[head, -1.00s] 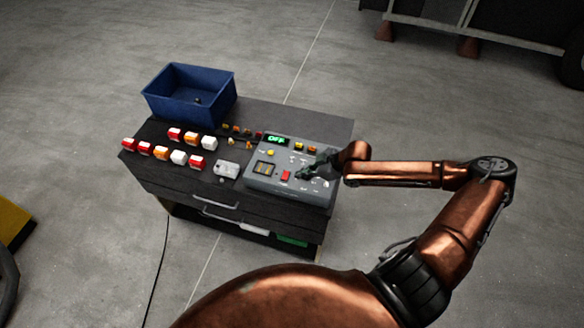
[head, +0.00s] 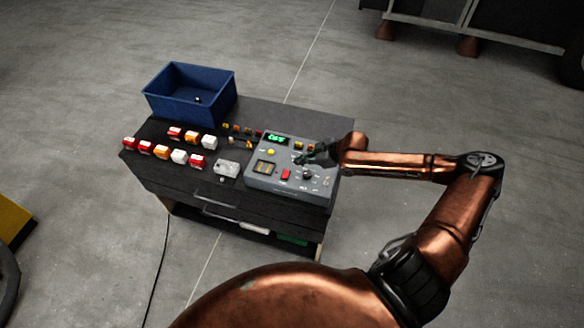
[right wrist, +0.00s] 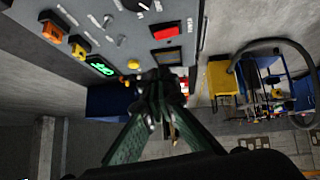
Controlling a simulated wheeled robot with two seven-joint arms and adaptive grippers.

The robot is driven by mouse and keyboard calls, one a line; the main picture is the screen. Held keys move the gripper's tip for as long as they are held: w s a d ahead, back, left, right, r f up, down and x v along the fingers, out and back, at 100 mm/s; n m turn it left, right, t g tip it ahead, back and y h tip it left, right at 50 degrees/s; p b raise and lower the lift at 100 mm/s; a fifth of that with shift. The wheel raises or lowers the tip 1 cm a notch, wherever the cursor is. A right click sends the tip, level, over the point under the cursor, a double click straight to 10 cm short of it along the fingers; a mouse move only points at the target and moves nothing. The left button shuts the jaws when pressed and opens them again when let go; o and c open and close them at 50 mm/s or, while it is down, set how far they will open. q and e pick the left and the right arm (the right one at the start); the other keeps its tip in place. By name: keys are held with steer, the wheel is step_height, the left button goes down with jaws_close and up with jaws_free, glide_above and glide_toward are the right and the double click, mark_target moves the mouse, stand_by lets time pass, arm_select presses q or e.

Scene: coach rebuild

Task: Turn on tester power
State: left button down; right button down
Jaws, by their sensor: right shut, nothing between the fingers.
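The grey tester (head: 256,180) sits at the right end of a dark cart top. Its green display (head: 277,139) is lit, with text too small to read surely. The panel has a red switch (head: 286,174), a yellow button (head: 270,152) and a black knob (head: 307,175). My right gripper (head: 303,160) is shut and empty, over the middle of the panel, above the knob in the picture. In the right wrist view the shut fingertips (right wrist: 165,84) are near the dark meter (right wrist: 166,57); contact cannot be told. My left gripper is out of view.
A blue bin (head: 190,108) stands at the cart's back left. Several red, orange and white lamps (head: 161,153) and a small grey box (head: 227,168) lie left of the tester. Drawers with handles (head: 212,195) are below.

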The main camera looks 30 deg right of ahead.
mark_target(292, 174)
steer(key=x, duration=0.5)
steer(key=shift+a+p, duration=0.1)
steer(key=shift+p, duration=0.25)
steer(key=f, duration=0.3)
steer(key=shift+w+f+p, duration=0.15)
steer(key=shift+w+p, duration=0.1)
steer(key=shift+p, duration=0.05)
steer(key=shift+d+f, duration=0.25)
steer(key=shift+f, duration=0.2)
steer(key=shift+d+f+b, duration=0.2)
steer(key=shift+f+b, duration=0.3)
steer(key=shift+f, duration=0.1)
steer(key=shift+r, duration=0.2)
steer(key=shift+a+p, duration=0.1)
steer(key=shift+p, duration=0.25)
